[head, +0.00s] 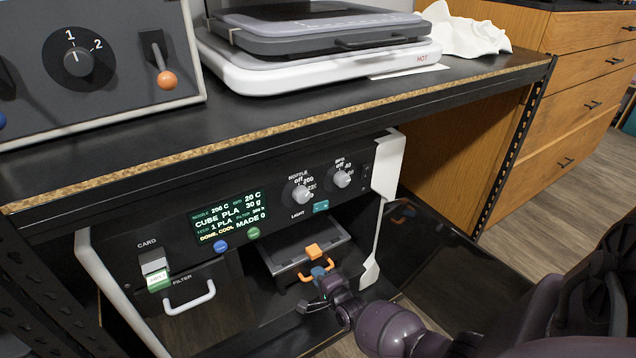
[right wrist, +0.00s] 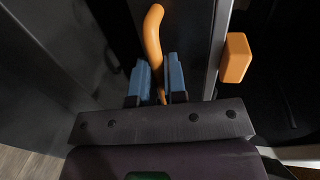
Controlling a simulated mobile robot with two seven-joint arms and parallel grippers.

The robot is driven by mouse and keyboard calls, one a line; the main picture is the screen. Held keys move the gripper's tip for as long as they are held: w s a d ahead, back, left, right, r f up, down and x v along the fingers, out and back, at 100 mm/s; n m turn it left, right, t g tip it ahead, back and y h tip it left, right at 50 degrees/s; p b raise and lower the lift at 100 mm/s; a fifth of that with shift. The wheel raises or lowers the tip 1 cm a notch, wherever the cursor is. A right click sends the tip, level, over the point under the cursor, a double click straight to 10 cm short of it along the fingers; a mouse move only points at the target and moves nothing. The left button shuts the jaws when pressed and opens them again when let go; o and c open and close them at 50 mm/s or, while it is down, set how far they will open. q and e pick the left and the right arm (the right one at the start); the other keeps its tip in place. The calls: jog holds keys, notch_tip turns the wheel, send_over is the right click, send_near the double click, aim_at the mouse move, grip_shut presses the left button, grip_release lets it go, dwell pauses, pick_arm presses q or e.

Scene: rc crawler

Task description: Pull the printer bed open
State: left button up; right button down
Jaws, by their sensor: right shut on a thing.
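The printer (head: 285,175) stands under the dark worktop, with a lit screen and knobs on its front panel. Its grey bed (head: 335,247) shows in the opening below the panel, with an orange cube (head: 313,250) on it. An orange handle (head: 329,263) is on the bed's front. My right gripper (head: 318,274) is shut on this handle. In the right wrist view the blue fingertips (right wrist: 160,80) sit either side of the orange handle (right wrist: 153,35), and the orange cube (right wrist: 235,58) is to their right. My left gripper is not in view.
A dark glossy panel (head: 460,250) extends right from the printer opening. A white handle (head: 190,297) is at the printer's lower left. The worktop (head: 300,105) overhangs the printer, bearing a white-and-grey machine (head: 300,78). Wooden drawers (head: 575,75) stand at the right.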

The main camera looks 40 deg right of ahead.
pick_arm(q)
jog(key=p, duration=0.1)
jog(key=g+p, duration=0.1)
jog(key=p, duration=0.1)
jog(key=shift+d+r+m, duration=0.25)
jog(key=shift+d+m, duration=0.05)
pick_arm(e)
jog(key=f+v, duration=0.2)
jog(key=v, duration=1)
jog(key=s+f+v, duration=0.1)
jog(key=f+v, duration=0.2)
jog(key=v, duration=0.9)
jog(key=shift+s, duration=0.25)
jog(key=shift+a, duration=0.15)
jog(key=c, duration=1.2)
grip_release()
pick_arm(q)
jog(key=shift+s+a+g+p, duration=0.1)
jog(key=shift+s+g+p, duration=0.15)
jog(key=shift+p, duration=0.5)
pick_arm(e)
jog(key=shift+v, duration=3.75)
jog(key=shift+r, duration=0.1)
